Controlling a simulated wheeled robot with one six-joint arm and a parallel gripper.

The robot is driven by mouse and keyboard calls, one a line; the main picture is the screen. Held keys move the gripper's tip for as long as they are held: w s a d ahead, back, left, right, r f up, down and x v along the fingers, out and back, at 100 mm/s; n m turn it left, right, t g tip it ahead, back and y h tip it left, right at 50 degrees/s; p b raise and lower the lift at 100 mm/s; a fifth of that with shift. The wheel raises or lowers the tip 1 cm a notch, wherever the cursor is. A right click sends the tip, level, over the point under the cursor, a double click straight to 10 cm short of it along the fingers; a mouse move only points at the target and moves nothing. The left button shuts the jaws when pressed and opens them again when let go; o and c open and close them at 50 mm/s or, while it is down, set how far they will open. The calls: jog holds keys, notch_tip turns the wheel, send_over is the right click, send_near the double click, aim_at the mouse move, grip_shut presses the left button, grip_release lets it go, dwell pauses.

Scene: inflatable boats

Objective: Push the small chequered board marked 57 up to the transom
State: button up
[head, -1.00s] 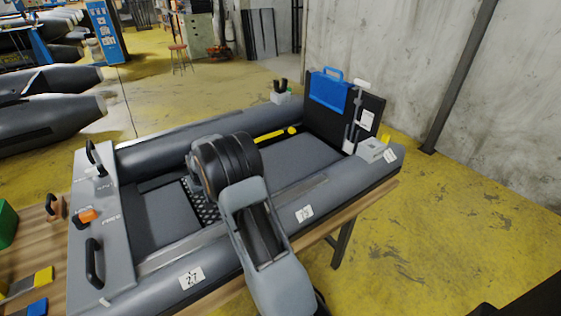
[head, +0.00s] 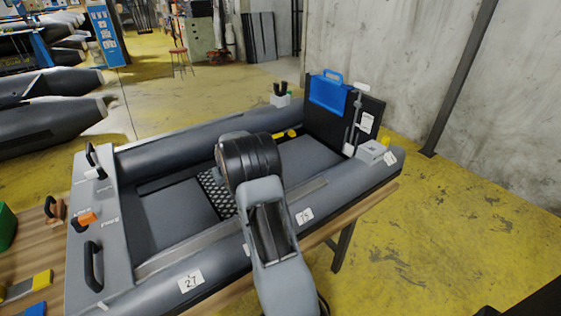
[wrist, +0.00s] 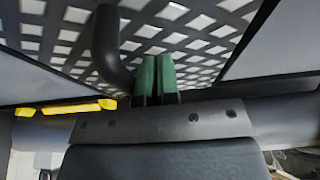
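The small chequered board (head: 216,192), black with pale squares, lies on the boat's grey floor, partly hidden behind my arm. No 57 marking shows. In the wrist view the board (wrist: 215,42) fills the upper part, with a black curved handle (wrist: 107,45) on it. My gripper (wrist: 158,75) has its green fingers side by side, shut and seemingly empty, just right of the handle; I cannot tell whether they touch it. In the head view my arm hides the gripper. The transom (head: 372,112) is the upright dark panel at the boat's right end, bearing a blue pad (head: 328,93).
Grey tubes (head: 180,282) flank the floor on both sides. Bare floor (head: 302,152) lies between board and transom. A yellow bar (wrist: 65,107) shows in the wrist view; its end (head: 290,133) shows beyond my arm. A grey box (head: 370,152) sits by the transom.

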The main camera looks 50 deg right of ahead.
jog(key=shift+s+d, duration=0.45)
jog(key=shift+d, duration=1.7)
jog(key=shift+s+d, duration=0.4)
jog(key=shift+d, duration=1.7)
jog(key=shift+s+d, duration=0.45)
jog(key=shift+d, duration=1.7)
jog(key=shift+s+d+p, duration=0.2)
jog(key=shift+s+d, duration=0.2)
jog(key=shift+d, duration=1.45)
jog(key=shift+s+d+p, duration=0.25)
jog(key=shift+s+d, duration=0.1)
jog(key=shift+d, duration=1.45)
jog(key=shift+s+d+p, duration=0.2)
jog(key=shift+s+d, duration=0.2)
jog(key=shift+d, duration=1.45)
jog(key=shift+w+a, duration=0.2)
jog(key=shift+a, duration=0.75)
notch_tip(320, 180, up, 9)
jog(key=p, duration=0.5)
